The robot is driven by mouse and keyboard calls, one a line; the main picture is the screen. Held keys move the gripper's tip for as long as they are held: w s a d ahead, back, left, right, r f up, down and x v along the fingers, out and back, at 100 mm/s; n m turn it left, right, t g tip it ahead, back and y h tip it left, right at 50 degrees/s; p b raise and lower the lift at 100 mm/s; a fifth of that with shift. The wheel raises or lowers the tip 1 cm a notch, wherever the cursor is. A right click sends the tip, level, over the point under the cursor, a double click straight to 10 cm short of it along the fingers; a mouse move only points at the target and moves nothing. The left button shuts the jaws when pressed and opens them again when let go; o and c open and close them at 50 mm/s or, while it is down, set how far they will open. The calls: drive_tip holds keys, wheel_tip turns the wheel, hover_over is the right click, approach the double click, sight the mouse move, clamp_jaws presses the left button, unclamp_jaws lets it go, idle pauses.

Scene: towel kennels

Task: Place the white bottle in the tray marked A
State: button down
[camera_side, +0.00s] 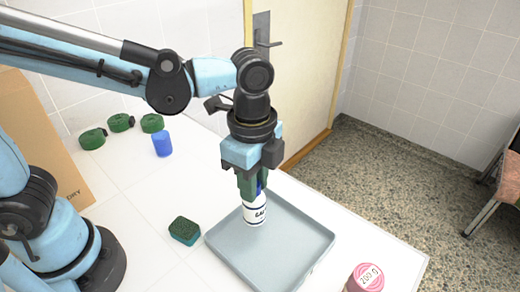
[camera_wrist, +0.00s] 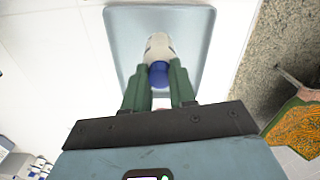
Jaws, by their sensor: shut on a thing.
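The white bottle (camera_side: 255,213) has a blue cap and dark lettering. It stands roughly upright over the left part of a grey-blue tray (camera_side: 290,255). My gripper (camera_side: 252,192) points down, and its green fingers are shut on the bottle's top. In the wrist view the bottle (camera_wrist: 160,48) shows between the fingers (camera_wrist: 158,80), with the tray (camera_wrist: 196,50) behind it. I cannot tell whether its base touches the tray floor. No letter A is visible on the tray; the rest of the tray looks empty.
A green sponge (camera_side: 185,231) lies just left of the tray. A pink lidded container (camera_side: 367,278) stands at the front right. A blue cup-like object (camera_side: 162,144) and several green rolls (camera_side: 121,122) are farther back. A cardboard box (camera_side: 40,130) stands at the left.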

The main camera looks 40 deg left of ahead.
drive_tip(key=shift+f, duration=1.9)
drive_tip(key=shift+f, duration=0.1)
drive_tip(key=c, duration=0.9)
unclamp_jaws()
wheel_tip(320, 180, up, 12)
drive_tip(key=shift+r, duration=0.1)
drive_tip(key=shift+a, duration=0.25)
drive_tip(key=a+f+n+t, duration=0.2)
drive_tip(key=a+n, duration=0.3)
drive_tip(key=a+f+n+t, duration=0.2)
drive_tip(key=a+n, duration=0.3)
drive_tip(key=a, duration=0.1)
drive_tip(key=a+f+n+t, duration=0.2)
drive_tip(key=a+n+t, duration=0.1)
drive_tip(key=a+n, duration=0.2)
drive_tip(key=shift+w+a+n, duration=0.1)
drive_tip(key=shift+a+n, duration=0.15)
drive_tip(key=shift+n, duration=0.35)
